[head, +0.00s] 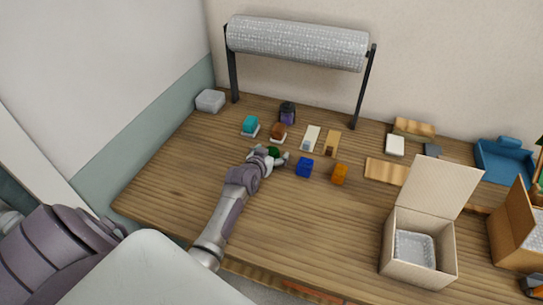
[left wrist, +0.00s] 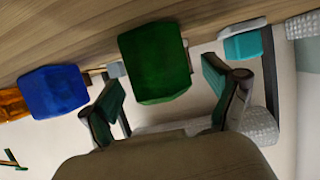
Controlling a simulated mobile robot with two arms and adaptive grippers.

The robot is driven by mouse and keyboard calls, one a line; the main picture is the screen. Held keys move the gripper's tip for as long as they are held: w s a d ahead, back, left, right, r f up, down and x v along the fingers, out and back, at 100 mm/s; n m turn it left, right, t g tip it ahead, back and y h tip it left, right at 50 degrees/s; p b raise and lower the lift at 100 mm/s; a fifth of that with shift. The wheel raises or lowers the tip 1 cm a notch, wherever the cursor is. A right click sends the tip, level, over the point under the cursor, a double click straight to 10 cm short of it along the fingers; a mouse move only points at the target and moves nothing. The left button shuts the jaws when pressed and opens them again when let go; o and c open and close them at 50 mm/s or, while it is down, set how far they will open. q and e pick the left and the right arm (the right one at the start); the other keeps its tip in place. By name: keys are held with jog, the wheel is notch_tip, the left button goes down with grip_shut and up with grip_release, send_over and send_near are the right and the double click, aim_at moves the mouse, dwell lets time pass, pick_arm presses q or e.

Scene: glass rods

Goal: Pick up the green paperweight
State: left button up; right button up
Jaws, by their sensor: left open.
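The green paperweight (head: 273,152) is a small dark green block on the wooden table, partly hidden by my left gripper (head: 271,156) in the head view. In the left wrist view the green paperweight (left wrist: 155,62) shows large near the upper middle. My left gripper (left wrist: 163,88) is open there, with one finger on each side of the paperweight's lower part. I cannot tell whether either finger touches it. My right gripper is not in view.
A blue block (head: 304,167) and an orange block (head: 339,174) stand to the right. A teal block (head: 250,124) and a brown block (head: 278,131) stand behind. An open cardboard box (head: 388,240) stands at the front right. The table's left front is clear.

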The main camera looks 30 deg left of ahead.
pick_arm(q)
jog(key=shift+c, duration=0.8)
jog(key=c, duration=1.3)
jog(key=shift+r, duration=0.2)
jog(key=shift+c, duration=0.2)
